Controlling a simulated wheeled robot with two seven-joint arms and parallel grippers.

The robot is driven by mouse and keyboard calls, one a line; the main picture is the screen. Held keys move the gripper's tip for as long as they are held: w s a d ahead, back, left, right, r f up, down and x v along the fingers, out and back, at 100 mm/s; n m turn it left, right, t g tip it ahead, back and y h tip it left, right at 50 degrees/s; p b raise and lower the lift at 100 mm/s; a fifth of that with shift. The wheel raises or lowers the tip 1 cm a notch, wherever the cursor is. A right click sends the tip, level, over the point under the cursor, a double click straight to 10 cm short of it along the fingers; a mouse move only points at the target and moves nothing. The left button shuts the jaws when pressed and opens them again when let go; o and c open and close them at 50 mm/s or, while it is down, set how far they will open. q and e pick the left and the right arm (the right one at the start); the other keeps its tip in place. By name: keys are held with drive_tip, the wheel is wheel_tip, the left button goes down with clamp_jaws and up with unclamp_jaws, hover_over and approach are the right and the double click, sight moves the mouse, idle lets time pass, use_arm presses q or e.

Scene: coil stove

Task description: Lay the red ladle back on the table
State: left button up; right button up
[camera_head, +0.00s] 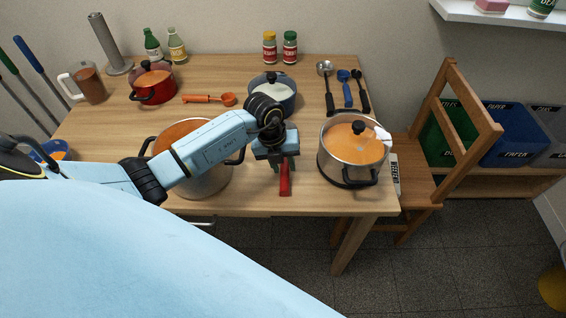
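The red ladle (285,182) shows only as a red handle below my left gripper, over the front middle of the table (262,203). Its bowl end is hidden behind the gripper and wrist. My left gripper (284,165) points down with its fingers around the upper part of the handle. I cannot tell whether the fingers press on it or stand apart. I also cannot tell whether the handle touches the table. My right gripper is not in view.
A large pot (205,183) is left of the gripper, partly under my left arm. A lidded steel pot (353,151) stands close on the right. A blue-grey pot (283,90) is behind. An orange scoop (207,99) and dark utensils (329,103) lie further back.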

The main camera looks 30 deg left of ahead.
use_arm(q)
drive_tip(key=shift+o, duration=0.9)
drive_tip(key=shift+r, duration=0.2)
drive_tip(key=p+v, duration=0.2)
drive_tip(key=v, duration=1)
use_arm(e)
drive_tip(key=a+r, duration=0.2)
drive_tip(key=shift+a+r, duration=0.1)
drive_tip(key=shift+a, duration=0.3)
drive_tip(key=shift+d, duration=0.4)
